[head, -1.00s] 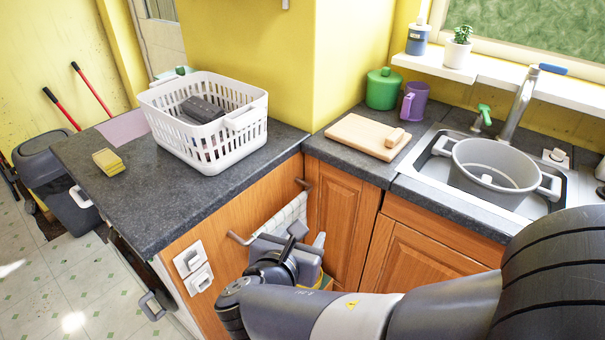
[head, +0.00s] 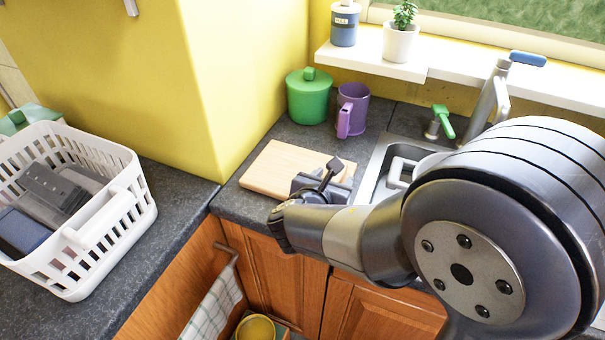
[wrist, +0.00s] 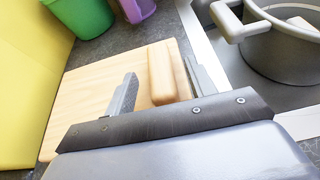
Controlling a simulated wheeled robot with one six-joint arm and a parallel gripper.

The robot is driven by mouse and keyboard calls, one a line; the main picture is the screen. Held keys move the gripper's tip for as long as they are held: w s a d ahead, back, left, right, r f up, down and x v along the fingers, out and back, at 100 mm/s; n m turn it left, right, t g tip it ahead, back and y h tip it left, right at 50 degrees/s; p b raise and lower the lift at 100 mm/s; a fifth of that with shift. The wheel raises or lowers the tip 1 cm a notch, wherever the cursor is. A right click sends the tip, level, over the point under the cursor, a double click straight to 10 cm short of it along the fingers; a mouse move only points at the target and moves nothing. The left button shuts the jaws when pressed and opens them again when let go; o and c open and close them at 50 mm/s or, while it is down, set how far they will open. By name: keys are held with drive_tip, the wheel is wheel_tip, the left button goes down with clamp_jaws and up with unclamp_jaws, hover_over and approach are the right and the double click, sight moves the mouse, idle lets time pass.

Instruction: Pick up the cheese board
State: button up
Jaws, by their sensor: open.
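The cheese board (head: 272,168) is a flat pale wooden board on the dark counter in the corner, left of the sink. In the wrist view the board (wrist: 82,92) shows with a raised wooden block (wrist: 161,75) on it. My gripper (head: 330,175) is over the board's right part in the head view and hides that part. In the wrist view the open fingers of my gripper (wrist: 160,88) lie on either side of the raised block, with nothing held. I cannot tell how far the fingertips are above the board.
A green lidded pot (head: 308,98) and a purple mug (head: 351,108) stand behind the board. A grey pot (wrist: 280,45) sits in the sink to the right. A yellow wall (head: 235,80) rises at the left. A white basket (head: 100,225) stands on the left counter.

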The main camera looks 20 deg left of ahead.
drive_tip(key=shift+w+d+f, duration=0.1)
drive_tip(key=shift+w+f, duration=0.15)
drive_tip(key=shift+w, duration=0.2)
clamp_jaws()
idle(0.3)
drive_tip(key=shift+r, duration=0.1)
